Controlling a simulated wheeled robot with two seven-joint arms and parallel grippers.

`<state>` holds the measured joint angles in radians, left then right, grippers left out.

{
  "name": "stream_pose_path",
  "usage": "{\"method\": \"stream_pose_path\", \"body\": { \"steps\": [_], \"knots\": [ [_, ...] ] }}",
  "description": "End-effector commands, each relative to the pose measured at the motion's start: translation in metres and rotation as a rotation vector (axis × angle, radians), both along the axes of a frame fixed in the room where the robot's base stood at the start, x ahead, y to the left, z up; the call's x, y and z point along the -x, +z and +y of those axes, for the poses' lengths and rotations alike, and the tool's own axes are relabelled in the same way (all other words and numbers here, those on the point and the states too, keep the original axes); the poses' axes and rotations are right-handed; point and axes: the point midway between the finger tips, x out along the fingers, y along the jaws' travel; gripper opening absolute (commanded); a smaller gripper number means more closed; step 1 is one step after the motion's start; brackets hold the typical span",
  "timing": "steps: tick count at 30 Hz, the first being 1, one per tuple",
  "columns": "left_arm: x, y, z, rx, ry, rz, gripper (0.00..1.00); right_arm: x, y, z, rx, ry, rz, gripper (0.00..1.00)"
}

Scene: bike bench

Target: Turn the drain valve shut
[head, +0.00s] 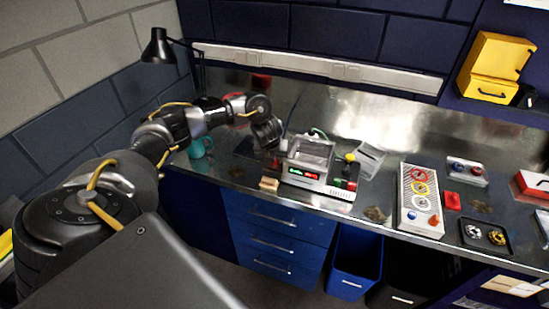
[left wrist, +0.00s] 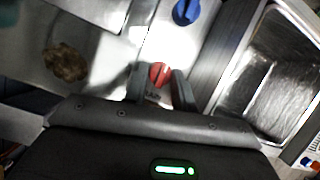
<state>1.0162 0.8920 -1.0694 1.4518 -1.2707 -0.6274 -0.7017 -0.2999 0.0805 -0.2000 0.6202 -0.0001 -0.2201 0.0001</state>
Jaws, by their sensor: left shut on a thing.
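A small red knob (left wrist: 160,73), seemingly the drain valve, sits on the pale side strip of a metal-tanked unit. A blue knob (left wrist: 186,12) is further along the same strip. My left gripper (left wrist: 161,86) has its fingers on either side of the red knob and is shut on it. In the head view my left gripper (head: 268,134) is at the left side of the unit (head: 315,178), which has a clear-walled top and a lit green and red display. The knobs are hidden there. My right gripper is not in view.
The open metal tank (left wrist: 268,65) is close to the right of the fingers. A tan block (head: 269,184) lies by the bench's front edge, and a teal mug (head: 197,148) stands to the left. A lamp (head: 160,48) is behind my arm. A panel with coloured rings (head: 420,200) is further right.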

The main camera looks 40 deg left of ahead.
Motion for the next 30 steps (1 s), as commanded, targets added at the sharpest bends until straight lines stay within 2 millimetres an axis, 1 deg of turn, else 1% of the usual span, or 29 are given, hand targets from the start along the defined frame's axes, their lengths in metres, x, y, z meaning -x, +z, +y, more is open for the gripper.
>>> {"method": "stream_pose_path", "body": {
  "steps": [2,3,7,21,23,26,30],
  "knots": [
    [-0.002,0.002,0.0,0.0,0.002,-0.006,0.04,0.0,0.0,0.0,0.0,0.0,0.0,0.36],
    [-0.002,0.002,0.0,0.0,0.002,-0.006,0.3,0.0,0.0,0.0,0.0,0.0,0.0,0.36],
    [-0.001,0.001,0.0,0.001,0.001,-0.004,0.47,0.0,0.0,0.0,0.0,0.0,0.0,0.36],
    [0.0,-0.001,0.0,0.001,-0.012,-0.001,0.48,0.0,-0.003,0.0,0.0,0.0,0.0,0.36],
    [0.0,-0.002,0.0,0.002,-0.034,-0.001,0.48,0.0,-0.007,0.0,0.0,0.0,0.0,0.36],
    [0.0,-0.005,0.002,0.0,-0.109,-0.001,0.48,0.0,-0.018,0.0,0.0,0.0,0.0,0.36],
    [0.0,-0.007,0.004,0.0,-0.285,-0.003,0.48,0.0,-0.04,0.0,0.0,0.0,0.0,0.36]
  ]
}}
